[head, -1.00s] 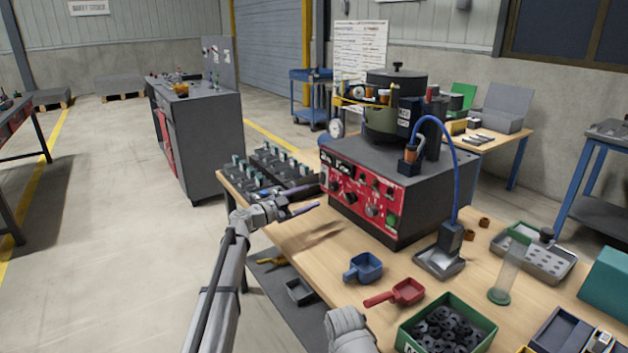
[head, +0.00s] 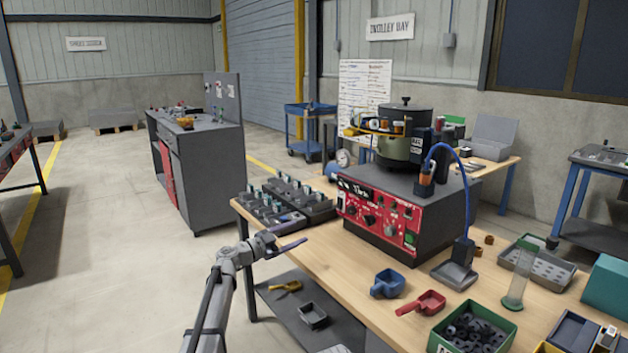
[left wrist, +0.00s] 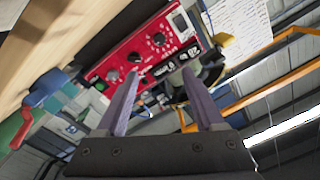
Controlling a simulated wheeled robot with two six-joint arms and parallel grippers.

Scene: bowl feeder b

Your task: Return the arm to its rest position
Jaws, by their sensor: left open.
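My left arm comes in from the lower left of the head view. Its gripper (head: 290,248) is over the left end of the wooden table, left of the red control panel. In the left wrist view the two purple fingers of the left gripper (left wrist: 158,100) stand apart with nothing between them. The red panel (left wrist: 135,52) shows beyond them. A small grey part at the bottom edge of the head view may be my right arm, but no right gripper shows.
The feeder's red-fronted box (head: 380,217) stands on the table (head: 345,270). Black fixture trays (head: 290,203) sit behind my left gripper. A blue scoop (head: 388,284), a red scoop (head: 424,302) and a green bin (head: 440,340) are at the front right.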

